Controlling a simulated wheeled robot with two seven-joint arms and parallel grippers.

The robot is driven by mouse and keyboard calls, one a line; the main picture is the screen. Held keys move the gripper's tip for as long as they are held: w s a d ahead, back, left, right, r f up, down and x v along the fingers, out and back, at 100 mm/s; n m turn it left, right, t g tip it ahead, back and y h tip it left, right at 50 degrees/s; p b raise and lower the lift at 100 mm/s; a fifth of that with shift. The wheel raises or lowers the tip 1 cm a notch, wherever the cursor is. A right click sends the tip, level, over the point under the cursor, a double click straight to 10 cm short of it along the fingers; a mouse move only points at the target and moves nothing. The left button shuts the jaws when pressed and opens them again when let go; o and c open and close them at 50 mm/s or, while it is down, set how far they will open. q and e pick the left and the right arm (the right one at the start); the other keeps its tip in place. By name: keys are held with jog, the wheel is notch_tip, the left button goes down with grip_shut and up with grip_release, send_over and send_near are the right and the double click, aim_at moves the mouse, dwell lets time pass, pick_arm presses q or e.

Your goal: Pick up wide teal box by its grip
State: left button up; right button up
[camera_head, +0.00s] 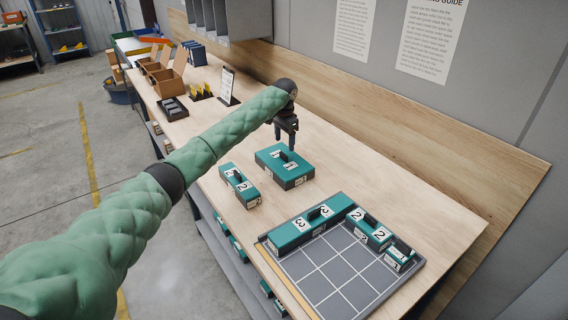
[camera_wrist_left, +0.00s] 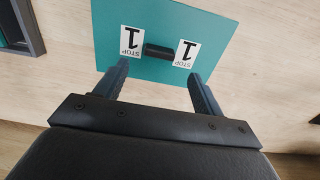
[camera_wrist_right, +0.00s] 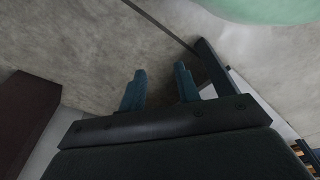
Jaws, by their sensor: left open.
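The wide teal box (camera_head: 295,173) lies flat on the workbench, with white "1" labels on top and a small dark grip in the middle. It also shows in the left wrist view (camera_wrist_left: 158,20), with its dark grip (camera_wrist_left: 165,51) between the two labels. My left gripper (camera_head: 285,146) is open and empty, above the box. In the left wrist view its fingertips (camera_wrist_left: 158,72) are apart, just short of the grip and to either side of its line. My right gripper (camera_wrist_right: 160,75) is parted and empty over grey floor. It is out of the head view.
A narrower teal box (camera_head: 240,187) labelled "2" stands just left of the wide box. A grey gridded tray (camera_head: 345,290) at the front right holds teal boxes along its edges. Brown cartons and a card stand (camera_head: 229,87) are farther back. A wall panel runs behind the bench.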

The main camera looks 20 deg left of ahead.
aim_at(284, 154)
pick_arm(q)
jog(key=shift+f+p, duration=0.4)
jog(key=shift+f, duration=0.2)
jog(key=f, duration=0.1)
jog(key=f+p, duration=0.2)
jog(key=shift+s+f, duration=0.2)
jog(key=shift+s, duration=0.05)
jog(key=shift+a+f, duration=0.1)
jog(key=shift+f, duration=0.35)
jog(key=shift+r, duration=0.1)
grip_shut()
pick_arm(e)
jog(key=s+d+f, duration=0.2)
jog(key=s+f, duration=0.2)
jog(key=shift+s+d+f, duration=0.15)
jog(key=shift+s+d, duration=0.05)
jog(key=shift+d, duration=0.05)
